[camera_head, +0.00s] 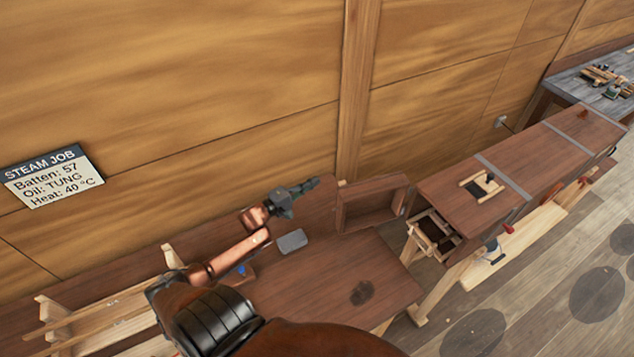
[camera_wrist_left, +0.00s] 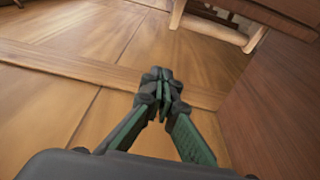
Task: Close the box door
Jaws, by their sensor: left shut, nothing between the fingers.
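The long brown steam box (camera_head: 545,160) stands on pale trestles at the right in the head view, its near end open. A shallow brown framed panel, which looks like the box door (camera_head: 345,212), stands swung out to the left of that end. My left gripper (camera_head: 310,185) is shut and empty, to the left of the door and apart from it, near the wall. Its closed fingertips also show in the left wrist view (camera_wrist_left: 160,76). A dark brown surface (camera_wrist_left: 275,95) fills the right of that view; I cannot tell which part it is. My right gripper is not in view.
A brown table (camera_head: 335,270) lies below the door, with a grey slab (camera_head: 292,241) and a dark round patch on it. Pale wooden racks (camera_head: 110,315) stand at the lower left. The plank wall (camera_head: 200,80) rises behind, with a steam job sign (camera_head: 55,175).

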